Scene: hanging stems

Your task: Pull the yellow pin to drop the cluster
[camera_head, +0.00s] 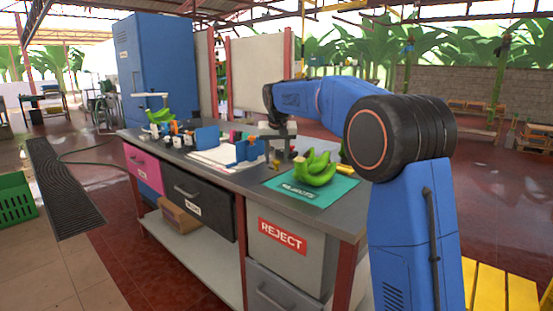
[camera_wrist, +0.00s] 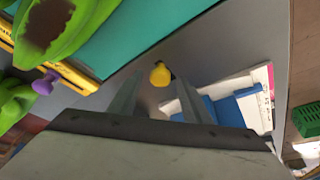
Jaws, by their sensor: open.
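A yellow round-headed thing, which may be the yellow pin (camera_wrist: 160,75), shows between the tips of my gripper (camera_wrist: 158,92) in the wrist view. The gripper's two fingers are apart, and I see no contact with it. How far below the tips it lies, I cannot tell. A green banana cluster (camera_head: 315,170) lies on a teal mat (camera_head: 325,190) on the bench in the head view. Part of the cluster (camera_wrist: 75,22) fills the upper left of the wrist view. I see no hanging stem holding this cluster. In the head view the arm reaches over the bench behind the cluster.
A purple pin-like thing (camera_wrist: 46,83) and a yellow strip (camera_wrist: 75,76) lie left of the gripper. White sheets and blue holders (camera_head: 248,151) stand mid-bench. Another green bunch (camera_head: 160,116) is at the far left end. A green crate (camera_head: 14,210) stands on the floor.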

